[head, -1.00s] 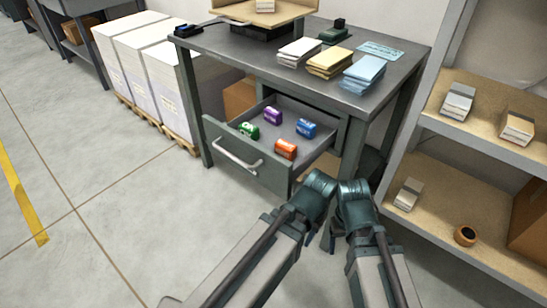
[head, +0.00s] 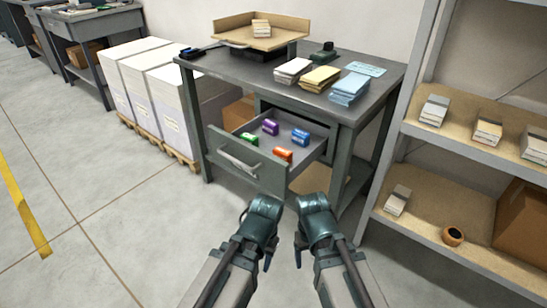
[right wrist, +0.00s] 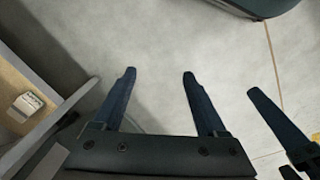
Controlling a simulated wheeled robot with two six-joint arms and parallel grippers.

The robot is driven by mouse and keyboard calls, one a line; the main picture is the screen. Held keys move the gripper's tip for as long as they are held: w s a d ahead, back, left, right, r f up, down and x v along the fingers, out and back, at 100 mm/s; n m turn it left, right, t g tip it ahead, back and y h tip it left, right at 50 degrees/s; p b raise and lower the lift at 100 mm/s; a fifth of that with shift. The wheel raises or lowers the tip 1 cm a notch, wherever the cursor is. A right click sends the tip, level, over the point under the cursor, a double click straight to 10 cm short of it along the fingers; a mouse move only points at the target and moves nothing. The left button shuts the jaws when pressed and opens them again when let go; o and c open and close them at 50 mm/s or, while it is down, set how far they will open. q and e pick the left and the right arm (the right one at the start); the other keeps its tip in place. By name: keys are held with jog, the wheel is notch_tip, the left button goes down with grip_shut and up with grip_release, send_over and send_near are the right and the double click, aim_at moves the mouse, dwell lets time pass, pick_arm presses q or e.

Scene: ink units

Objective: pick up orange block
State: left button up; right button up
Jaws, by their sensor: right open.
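The orange block (head: 282,154) lies in the open drawer (head: 240,163) of the grey desk, near the drawer's front right corner. Green (head: 249,139), purple (head: 270,127) and blue (head: 300,136) blocks lie around it in the same drawer. My right gripper (head: 299,256) hangs in front of the desk, apart from the drawer; in the right wrist view (right wrist: 159,75) its two fingers are spread with only floor between them. My left gripper (head: 268,260) is close beside it; its jaw opening is not clear. The orange block does not show in the right wrist view.
The desk top (head: 240,68) bears paper stacks (head: 320,78) and a cardboard tray (head: 275,42). A shelf unit (head: 430,225) with small stacks stands close on the right. White paper piles on pallets (head: 165,95) stand left. The floor at front left is clear.

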jog(key=w+d+r+m+y+p, duration=0.2)
jog(key=w+d+r+p, duration=0.15)
jog(key=d, duration=0.35)
jog(key=n+t+y, duration=0.9)
jog(key=n+y, duration=0.1)
jog(key=y, duration=0.2)
send_near(282, 150)
jog(key=b+x, duration=0.1)
jog(key=x, duration=0.1)
jog(key=b+x, duration=0.1)
jog(key=x, duration=0.1)
jog(key=shift+a+f, duration=0.3)
jog(key=shift+a, duration=0.1)
jog(key=shift+b+x, duration=0.75)
jog(key=shift+x, duration=1.85)
jog(key=shift+w+d+f, duration=0.1)
jog(key=shift+w+d, duration=0.05)
jog(key=shift+d, duration=0.05)
grip_shut()
